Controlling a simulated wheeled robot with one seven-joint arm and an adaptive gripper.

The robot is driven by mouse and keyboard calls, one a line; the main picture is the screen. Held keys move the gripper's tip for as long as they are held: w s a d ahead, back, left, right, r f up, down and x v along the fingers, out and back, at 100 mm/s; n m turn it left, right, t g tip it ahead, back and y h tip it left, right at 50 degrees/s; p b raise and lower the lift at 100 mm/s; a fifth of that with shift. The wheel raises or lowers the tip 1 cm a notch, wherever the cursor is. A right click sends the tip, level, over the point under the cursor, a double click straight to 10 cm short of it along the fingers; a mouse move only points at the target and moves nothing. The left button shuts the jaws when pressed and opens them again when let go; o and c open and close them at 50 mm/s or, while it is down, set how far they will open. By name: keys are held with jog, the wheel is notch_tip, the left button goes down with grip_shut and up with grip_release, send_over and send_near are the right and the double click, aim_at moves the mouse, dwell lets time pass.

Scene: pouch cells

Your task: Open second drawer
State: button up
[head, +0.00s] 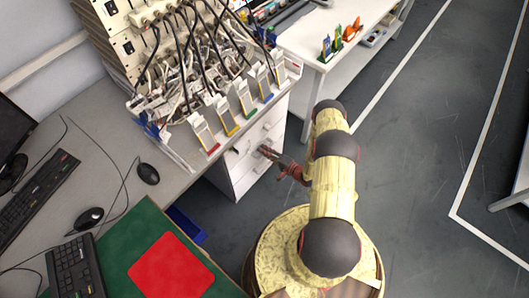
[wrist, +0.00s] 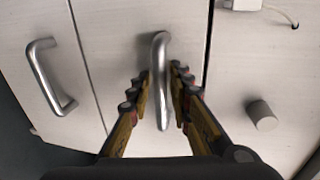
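A white drawer cabinet (head: 240,172) stands under the desk in the head view. In the wrist view, its fronts run side by side: one with a bar handle (wrist: 50,78) at left, a middle drawer front (wrist: 112,38) with a metal bar handle (wrist: 161,50), and a right front (wrist: 255,70) with a round knob (wrist: 262,115). My gripper (wrist: 161,84) is at the middle handle, one finger on each side of it. Small gaps show between fingers and handle, so the gripper is open around it. In the head view my gripper (head: 268,153) is close to the cabinet front.
A rack of cables and pouch cells (head: 220,105) stands on the desk above the cabinet. A green mat with a red square (head: 172,268) lies at lower left. A blue bin (head: 186,224) is below the desk. Grey floor (head: 420,140) is free at right.

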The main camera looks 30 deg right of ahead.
grip_shut()
dwell(0.6)
